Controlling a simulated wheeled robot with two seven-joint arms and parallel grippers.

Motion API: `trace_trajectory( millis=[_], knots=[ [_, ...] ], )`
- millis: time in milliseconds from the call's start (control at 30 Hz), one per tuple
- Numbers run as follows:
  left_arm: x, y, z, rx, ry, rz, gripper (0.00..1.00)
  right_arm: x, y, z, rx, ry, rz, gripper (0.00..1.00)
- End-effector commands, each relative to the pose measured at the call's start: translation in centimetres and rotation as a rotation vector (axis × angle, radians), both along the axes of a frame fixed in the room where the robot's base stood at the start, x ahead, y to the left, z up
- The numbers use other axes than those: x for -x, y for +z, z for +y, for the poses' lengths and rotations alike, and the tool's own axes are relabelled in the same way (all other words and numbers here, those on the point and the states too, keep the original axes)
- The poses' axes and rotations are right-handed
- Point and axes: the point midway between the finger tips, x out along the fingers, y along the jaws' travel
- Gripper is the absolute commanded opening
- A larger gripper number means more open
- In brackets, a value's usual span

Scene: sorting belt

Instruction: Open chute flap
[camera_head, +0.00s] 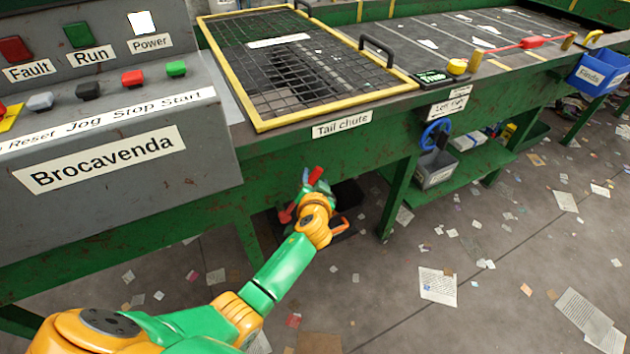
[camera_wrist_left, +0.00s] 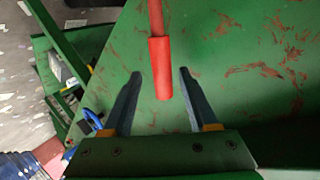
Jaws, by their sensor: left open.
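A red lever handle (camera_head: 316,174) sticks out below the "Tail chute" label (camera_head: 342,124) on the green belt frame. In the left wrist view the red handle (camera_wrist_left: 160,68) hangs on a thin red rod in front of a scratched green panel (camera_wrist_left: 230,60). My left gripper (camera_head: 312,189) is at the handle, partly hidden by its own wrist. In the left wrist view its fingers (camera_wrist_left: 160,76) are open, one on each side of the handle's end, with gaps visible on both sides. I cannot make out the flap itself. My right gripper is not in view.
A yellow-edged mesh guard (camera_head: 285,62) lies above the chute. A grey control box (camera_head: 110,140) stands at the left. A table leg (camera_head: 399,197), a blue valve wheel (camera_head: 435,134) and a grey bin (camera_head: 434,170) are to the right. Papers litter the floor.

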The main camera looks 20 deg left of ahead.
Motion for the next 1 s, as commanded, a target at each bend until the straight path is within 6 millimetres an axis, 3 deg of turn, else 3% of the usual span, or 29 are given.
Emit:
trace_trajectory(
  millis=[300,767,867,967,1000],
  knots=[
    [3.9,1.8,-1.7,0.000,-0.001,0.002,0.59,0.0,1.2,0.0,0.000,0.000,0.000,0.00],
    [4.2,1.7,-1.8,0.000,-0.003,0.005,0.59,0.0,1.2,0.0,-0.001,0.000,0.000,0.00],
    [5.2,-1.4,-2.3,0.012,-0.038,0.086,0.59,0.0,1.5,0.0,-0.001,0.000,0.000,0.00],
    [9.2,-9.0,-3.4,0.064,-0.114,0.285,0.59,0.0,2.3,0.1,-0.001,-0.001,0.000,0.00],
    [11.8,-12.5,-3.8,0.097,-0.144,0.377,0.59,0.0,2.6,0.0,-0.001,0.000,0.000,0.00]
  ],
)
